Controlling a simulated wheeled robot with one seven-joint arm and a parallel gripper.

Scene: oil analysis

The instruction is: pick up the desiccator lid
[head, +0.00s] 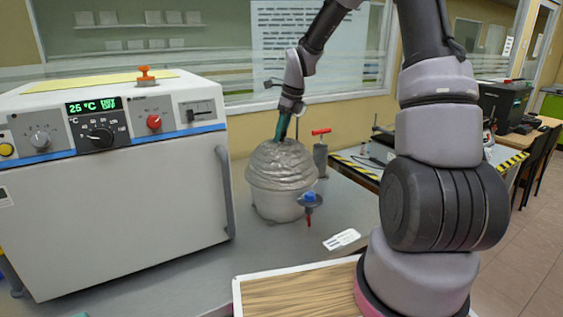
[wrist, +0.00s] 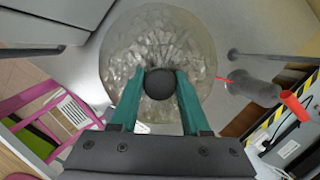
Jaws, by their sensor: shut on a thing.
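The desiccator lid (head: 281,163) is a grey, translucent ridged dome sitting on the desiccator base (head: 277,204) on the grey bench. In the wrist view the lid (wrist: 150,40) appears as a round dome with a dark round knob (wrist: 159,83) at its top. My gripper (head: 283,136) comes down from above to the top of the lid. In the wrist view its green fingers (wrist: 158,95) are on either side of the knob and shut on it. I see no clear gap between lid and base.
A white oven (head: 110,200) with a digital display and a side handle stands close on the left. A blue-and-red valve (head: 309,200) sticks out at the desiccator's right front. A grey cylinder with a red handle (head: 320,146) stands behind right. A white label (head: 341,239) lies on the bench.

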